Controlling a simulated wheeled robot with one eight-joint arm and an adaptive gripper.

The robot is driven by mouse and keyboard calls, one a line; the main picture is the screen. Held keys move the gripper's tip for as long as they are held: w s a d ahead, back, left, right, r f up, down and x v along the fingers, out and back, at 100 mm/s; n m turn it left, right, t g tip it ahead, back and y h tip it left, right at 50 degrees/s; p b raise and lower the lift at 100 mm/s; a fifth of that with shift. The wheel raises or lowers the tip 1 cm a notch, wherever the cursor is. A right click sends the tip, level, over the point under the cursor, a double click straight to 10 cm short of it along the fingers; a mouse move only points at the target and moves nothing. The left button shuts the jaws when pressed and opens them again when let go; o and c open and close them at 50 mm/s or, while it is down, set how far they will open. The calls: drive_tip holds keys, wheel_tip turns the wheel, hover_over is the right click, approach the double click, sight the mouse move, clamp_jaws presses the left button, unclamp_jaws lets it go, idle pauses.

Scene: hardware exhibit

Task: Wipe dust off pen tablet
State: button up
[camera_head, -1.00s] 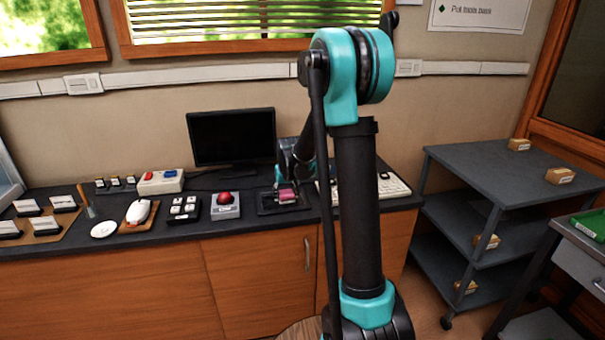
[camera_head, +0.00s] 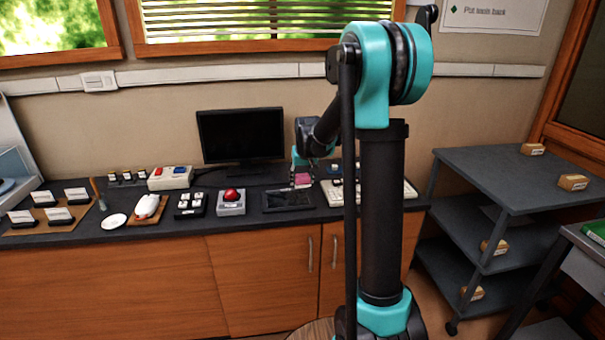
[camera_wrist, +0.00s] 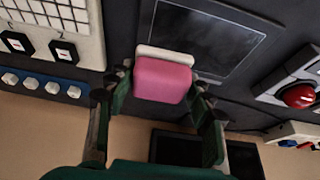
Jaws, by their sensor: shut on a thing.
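The pen tablet (camera_head: 288,199) is a flat dark slab on the counter, right of the red button box. In the wrist view its greyish panel (camera_wrist: 205,38) shows inside a black border. My gripper (camera_head: 302,178) is shut on a pink block with a white base (camera_wrist: 163,78), likely an eraser or wiping pad. The block also shows as a small pink spot in the head view (camera_head: 303,180). In the wrist view my gripper's fingers (camera_wrist: 160,100) flank the block, which overlaps the tablet's edge. I cannot tell whether it touches the surface.
A red button box (camera_head: 231,202) stands left of the tablet. A white keyboard (camera_head: 335,193) lies right, partly behind my arm. A monitor (camera_head: 241,134) stands behind.

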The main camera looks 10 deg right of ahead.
drive_tip(key=shift+r, duration=1.2)
drive_tip(key=shift+a+r, duration=0.1)
